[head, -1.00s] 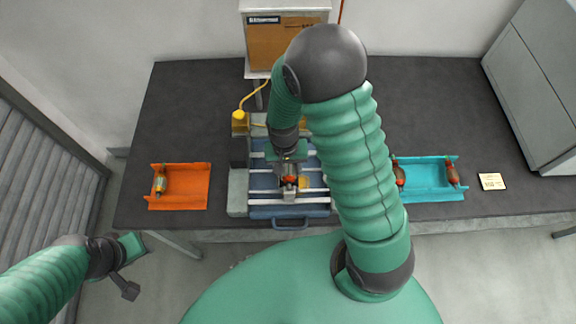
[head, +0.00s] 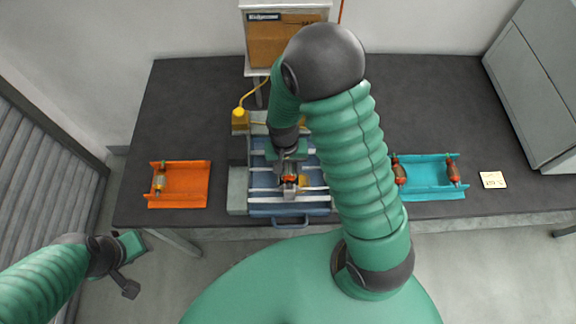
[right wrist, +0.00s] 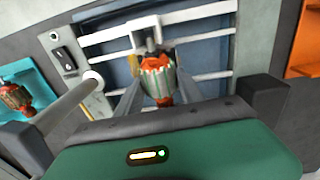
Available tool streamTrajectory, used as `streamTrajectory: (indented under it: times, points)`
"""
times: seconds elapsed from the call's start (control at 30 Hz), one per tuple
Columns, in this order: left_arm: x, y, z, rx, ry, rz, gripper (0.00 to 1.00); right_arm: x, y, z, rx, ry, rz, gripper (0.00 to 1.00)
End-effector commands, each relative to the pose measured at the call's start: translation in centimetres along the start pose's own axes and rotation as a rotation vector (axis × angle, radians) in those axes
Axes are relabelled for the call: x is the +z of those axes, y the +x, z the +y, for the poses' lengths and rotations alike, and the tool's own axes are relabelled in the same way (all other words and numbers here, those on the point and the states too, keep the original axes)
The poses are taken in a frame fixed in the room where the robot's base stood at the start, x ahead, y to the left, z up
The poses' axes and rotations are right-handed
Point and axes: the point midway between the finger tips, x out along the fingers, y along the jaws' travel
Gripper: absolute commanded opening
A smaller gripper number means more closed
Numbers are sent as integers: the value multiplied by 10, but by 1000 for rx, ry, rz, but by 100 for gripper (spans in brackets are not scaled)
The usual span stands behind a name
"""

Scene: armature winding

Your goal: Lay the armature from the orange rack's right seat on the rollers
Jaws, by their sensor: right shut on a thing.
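My right gripper (head: 288,172) is shut on an armature (right wrist: 157,78) with an orange-red winding and a pale striped core. It holds it above or at the grey support (right wrist: 147,32) on the blue bed of the machine (head: 262,180). I cannot tell whether the armature touches the rollers, which the fingers and hand partly hide.
A teal rack (head: 430,188) with two armatures stands right of the machine. A small label card (head: 493,180) lies further right. Dark table between the orange rack and machine is clear.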

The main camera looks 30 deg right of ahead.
Motion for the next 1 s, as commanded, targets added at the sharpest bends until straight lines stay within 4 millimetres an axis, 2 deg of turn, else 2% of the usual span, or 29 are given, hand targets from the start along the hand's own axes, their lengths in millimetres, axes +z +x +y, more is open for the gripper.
streamTrajectory:
  times: [0.33,0.37,0.53,0.87,1.0]
  points:
    - [0,0,0,0,0,0,36,0,1,0,0,0,0,0]
    - [0,0,0,0,0,0,36,0,1,0,0,0,0,49]
    - [0,0,0,0,0,0,36,0,1,0,0,0,0,70]
    - [0,1,0,0,0,0,36,0,-1,0,0,0,0,70]
    - [0,2,0,0,0,0,36,-1,-22,-1,-2,0,4,70]
